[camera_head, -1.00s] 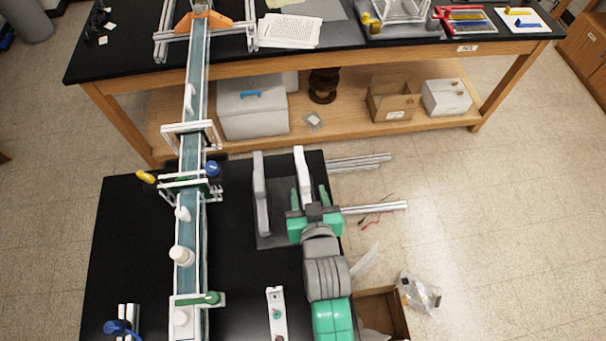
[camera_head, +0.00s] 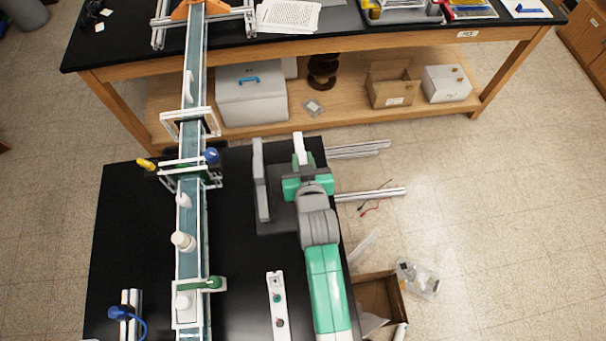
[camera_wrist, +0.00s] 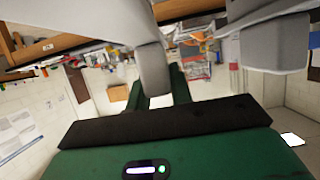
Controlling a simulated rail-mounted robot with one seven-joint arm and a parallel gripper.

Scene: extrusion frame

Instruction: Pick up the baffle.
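The likeliest baffle is a grey piece (camera_head: 261,185) with a flat base and two upright walls, standing on the black table; no label confirms it. Its right wall (camera_head: 298,145) looks white at the top and is partly hidden by my gripper (camera_head: 306,176). In the wrist view, my gripper (camera_wrist: 159,88) shows two green fingers spread apart. The end of a grey wall (camera_wrist: 153,72) appears between them, overlapping the left finger. Another grey wall (camera_wrist: 275,45) is at the right. I cannot tell whether the fingers touch the wall.
A long clear channel (camera_head: 190,215) with white frames and clamps runs along the left of the table. A white strip (camera_head: 277,305) lies left of my arm. Metal extrusions (camera_head: 370,194) and an open cardboard box (camera_head: 385,290) are at the right. A wooden bench (camera_head: 330,45) stands behind.

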